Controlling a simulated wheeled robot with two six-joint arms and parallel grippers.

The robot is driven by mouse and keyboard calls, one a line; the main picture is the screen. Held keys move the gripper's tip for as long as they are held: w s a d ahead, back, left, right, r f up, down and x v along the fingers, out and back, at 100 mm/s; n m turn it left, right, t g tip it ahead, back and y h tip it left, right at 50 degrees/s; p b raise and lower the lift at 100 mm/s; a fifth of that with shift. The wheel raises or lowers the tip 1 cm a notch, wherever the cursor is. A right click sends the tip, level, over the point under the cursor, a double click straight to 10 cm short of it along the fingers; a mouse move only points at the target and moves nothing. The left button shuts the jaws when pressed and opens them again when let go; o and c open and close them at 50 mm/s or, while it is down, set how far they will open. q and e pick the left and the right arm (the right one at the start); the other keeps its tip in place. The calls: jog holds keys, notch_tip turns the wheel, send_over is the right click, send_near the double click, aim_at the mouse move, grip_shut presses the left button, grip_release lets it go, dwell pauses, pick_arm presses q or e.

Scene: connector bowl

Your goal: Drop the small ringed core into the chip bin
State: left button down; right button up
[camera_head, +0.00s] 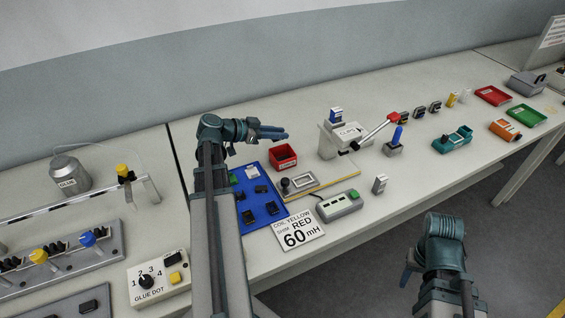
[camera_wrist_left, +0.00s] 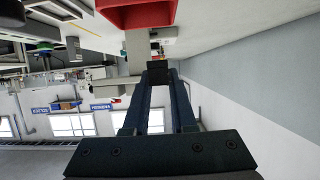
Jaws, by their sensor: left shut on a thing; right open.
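My left gripper (camera_head: 284,133) is raised over the bench, just behind and above a small open red bin (camera_head: 283,160). In the left wrist view the fingers (camera_wrist_left: 158,75) are closed on a small dark piece (camera_wrist_left: 158,65) at their tips. Its rings cannot be made out, and it is too small to tell in the head view. The red bin also shows in the left wrist view (camera_wrist_left: 135,17), above the fingertips in the picture and apart from them. No label marks it as the chip bin. My right gripper (camera_head: 408,268) is open, low in front of the bench.
A blue board (camera_head: 262,211) with dark parts lies left of the bin. A grey lever press (camera_head: 343,135) stands right of it. A sign reading 60 mH (camera_head: 298,232) lies in front. Further right are a red tray (camera_head: 492,96) and a green tray (camera_head: 526,116).

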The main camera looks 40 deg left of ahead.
pick_arm(q)
jog(key=c, duration=0.7)
grip_release()
jog(key=shift+o, duration=0.2)
jog(key=shift+r, duration=0.1)
jog(key=p+v, duration=0.5)
jog(key=v, duration=0.8)
jog(key=shift+s+a, duration=0.25)
jog(key=shift+s, duration=0.05)
